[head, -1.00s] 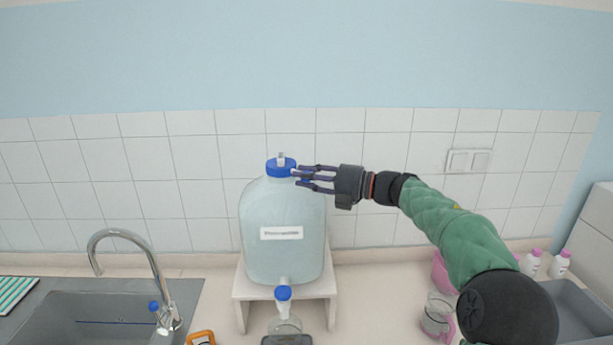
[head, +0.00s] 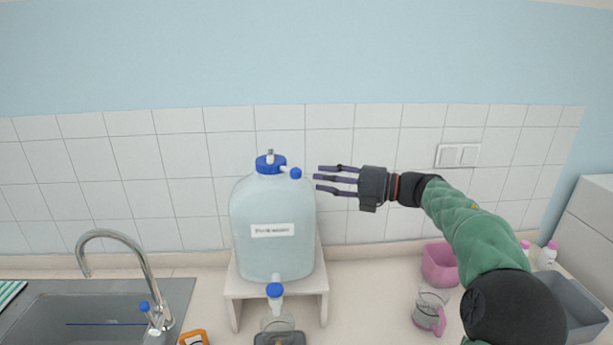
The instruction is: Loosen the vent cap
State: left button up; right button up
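A large clear carboy (head: 272,205) with a white label stands on a white stand (head: 312,285). A big blue cap (head: 270,163) with a short pale stub sits on its top. A smaller round blue cap (head: 295,173) sits on the right shoulder beside it; which of the two is the vent cap is not marked. My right gripper (head: 319,177) is just to the right of the small cap, apart from it. Its dark fingers are spread open, point left and hold nothing. My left gripper is out of view.
A blue-topped spigot (head: 274,290) is low on the carboy's front, above a glass vessel (head: 278,320). A sink (head: 90,310) with a faucet (head: 140,262) is at left. A pink container (head: 440,263) and a pink-handled jug (head: 428,310) stand at right.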

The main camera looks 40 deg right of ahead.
jog(key=shift+v, duration=2.25)
